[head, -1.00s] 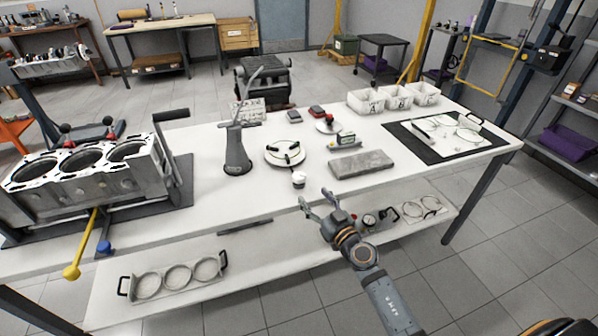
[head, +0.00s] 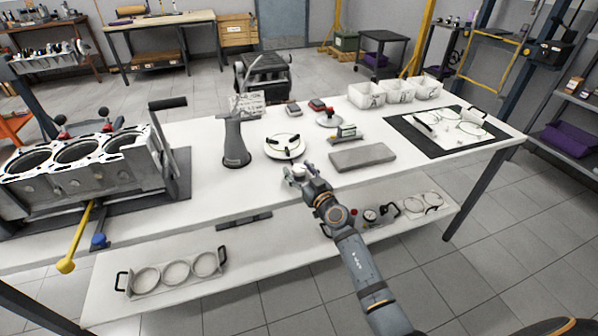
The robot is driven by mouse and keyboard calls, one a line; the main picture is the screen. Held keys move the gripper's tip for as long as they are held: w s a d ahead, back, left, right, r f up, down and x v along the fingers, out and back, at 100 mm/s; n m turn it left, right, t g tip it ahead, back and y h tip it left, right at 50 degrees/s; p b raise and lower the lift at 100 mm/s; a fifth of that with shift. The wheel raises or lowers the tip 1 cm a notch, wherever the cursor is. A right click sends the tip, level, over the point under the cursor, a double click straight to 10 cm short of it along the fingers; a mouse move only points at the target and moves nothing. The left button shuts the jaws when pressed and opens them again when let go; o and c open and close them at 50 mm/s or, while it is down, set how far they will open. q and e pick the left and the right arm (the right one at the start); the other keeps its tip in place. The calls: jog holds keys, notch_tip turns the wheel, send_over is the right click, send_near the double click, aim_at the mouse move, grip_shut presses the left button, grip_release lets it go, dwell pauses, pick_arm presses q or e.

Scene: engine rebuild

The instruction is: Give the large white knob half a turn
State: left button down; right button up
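The large white knob (head: 299,170) is at the front edge of the white workbench, near the middle of the head view. My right gripper (head: 298,173) reaches it from below right, with its fingers around the knob's sides. The fingers and wrist hide the knob's lower part. I cannot tell whether the fingers touch it or are still apart from it. My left gripper is out of view.
A round white plate with black parts (head: 284,146) lies just behind the knob. A grey funnel-shaped stand (head: 235,145) is to its left and a grey slab (head: 362,158) to its right. The engine block (head: 85,170) stands at the far left.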

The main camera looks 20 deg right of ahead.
jog(key=c, duration=1)
jog(key=shift+o, duration=0.2)
jog(key=shift+y, duration=0.3)
jog(key=shift+n+g+y+b, duration=0.45)
jog(key=shift+n+y, duration=0.55)
jog(key=shift+y, duration=0.2)
jog(key=n+g+y, duration=0.1)
jog(key=n+y, duration=0.1)
jog(key=shift+r+y+p, duration=0.1)
jog(key=shift+y+p, duration=0.25)
jog(key=shift+y, duration=0.05)
jog(key=shift+n+g+y, duration=1.1)
jog(key=shift+g+y, duration=0.05)
jog(key=shift+y, duration=0.25)
jog(key=o, duration=1.2)
